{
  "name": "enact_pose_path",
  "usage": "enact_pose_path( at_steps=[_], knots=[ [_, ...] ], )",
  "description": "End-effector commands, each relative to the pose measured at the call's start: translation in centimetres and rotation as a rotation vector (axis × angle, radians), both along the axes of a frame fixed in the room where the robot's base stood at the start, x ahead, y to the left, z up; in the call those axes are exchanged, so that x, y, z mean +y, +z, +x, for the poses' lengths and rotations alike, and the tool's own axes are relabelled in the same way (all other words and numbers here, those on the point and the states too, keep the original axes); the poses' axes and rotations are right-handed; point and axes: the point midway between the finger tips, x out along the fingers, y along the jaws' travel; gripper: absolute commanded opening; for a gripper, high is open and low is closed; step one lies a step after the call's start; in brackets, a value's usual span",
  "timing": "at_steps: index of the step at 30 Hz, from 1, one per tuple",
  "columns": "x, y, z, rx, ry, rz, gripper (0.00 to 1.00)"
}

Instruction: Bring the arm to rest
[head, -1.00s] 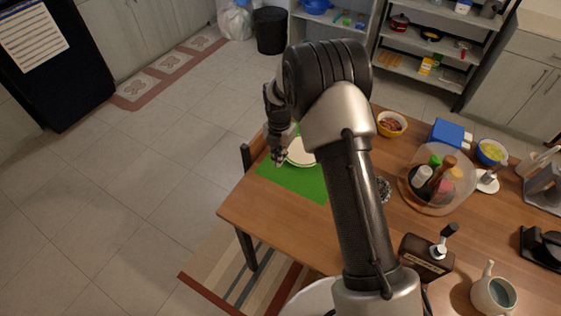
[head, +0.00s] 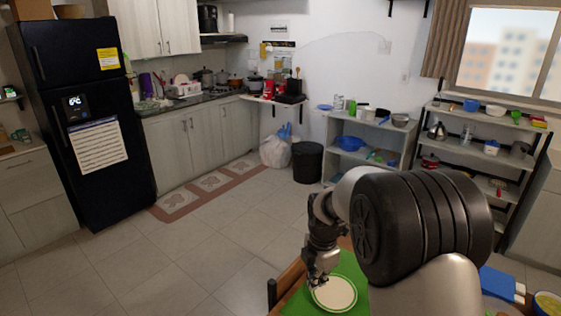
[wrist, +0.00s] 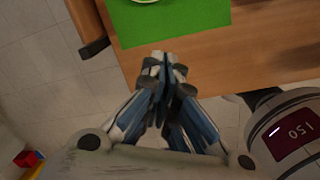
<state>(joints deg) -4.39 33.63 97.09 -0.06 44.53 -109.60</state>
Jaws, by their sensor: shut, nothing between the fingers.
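My gripper (head: 318,280) hangs pointing down at the left side of my arm in the head view, in front of or over the near part of the dining table. In the wrist view its fingertips (wrist: 163,60) are together, with nothing between them. Below and past the tips lie the wooden table edge (wrist: 215,70) and a green placemat (wrist: 190,22). A white plate with a green rim (head: 336,294) is beside the gripper in the head view; its edge shows at the top of the wrist view. My arm hides much of the table.
A wooden chair (head: 287,282) stands at the table's left. A blue box (head: 497,283) and a bowl (head: 546,304) are on the table at right. Shelves (head: 475,150), a black bin (head: 308,162) and a black fridge (head: 85,120) stand farther back. The floor at left is clear.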

Motion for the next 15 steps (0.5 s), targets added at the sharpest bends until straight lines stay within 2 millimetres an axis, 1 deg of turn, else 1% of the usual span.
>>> enact_pose_path(
  at_steps=[1, 3, 5, 6, 8, 9, 11, 12, 14, 15],
  knots=[
    [-0.4, 3.0, -1.3, -0.025, -0.107, 0.012, 0.00],
    [-0.8, 6.0, -3.2, -0.048, -0.262, 0.031, 0.00],
    [-1.2, 8.5, -5.0, -0.068, -0.396, 0.050, 0.00],
    [-1.5, 9.9, -6.3, -0.082, -0.484, 0.064, 0.00],
    [-1.8, 12.0, -8.4, -0.100, -0.617, 0.087, 0.00],
    [-2.0, 13.2, -9.8, -0.113, -0.703, 0.105, 0.00],
    [-2.3, 14.8, -12.0, -0.131, -0.836, 0.134, 0.00],
    [-2.5, 15.7, -13.5, -0.142, -0.923, 0.154, 0.00],
    [-2.8, 16.8, -15.9, -0.158, -1.054, 0.186, 0.00],
    [-3.0, 17.4, -17.4, -0.167, -1.143, 0.210, 0.00]
  ],
)
